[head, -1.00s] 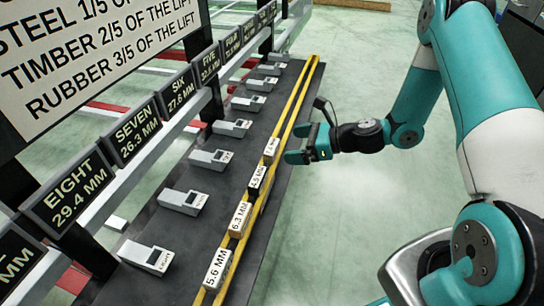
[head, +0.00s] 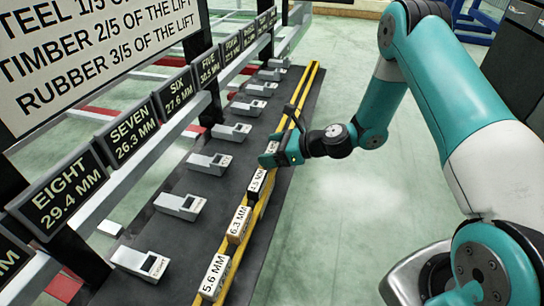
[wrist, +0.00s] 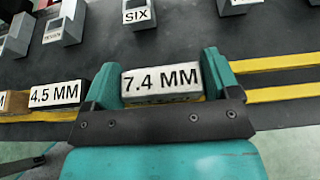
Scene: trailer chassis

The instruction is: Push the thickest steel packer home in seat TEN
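A grey, metal-looking block marked 7.4 MM (wrist: 160,82) lies on the yellow rails between the two fingers of my gripper (wrist: 163,80). The fingers stand at its two ends, set wide, with hardly any gap visible; whether they touch it is hard to tell. In the head view the block (head: 271,147) is partly hidden by my gripper (head: 283,150). A dark block marked 4.5 MM (head: 256,182) lies close by on the rails. Blocks marked 6.3 MM (head: 238,222) and 5.6 MM (head: 213,277) lie nearer. Seat TEN is not readable in any view.
A row of grey seats runs along the dark bench (head: 195,240), with signs behind, including EIGHT (head: 62,198), SEVEN (head: 130,137) and SIX (head: 180,95). A large rule board (head: 60,70) hangs at upper left.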

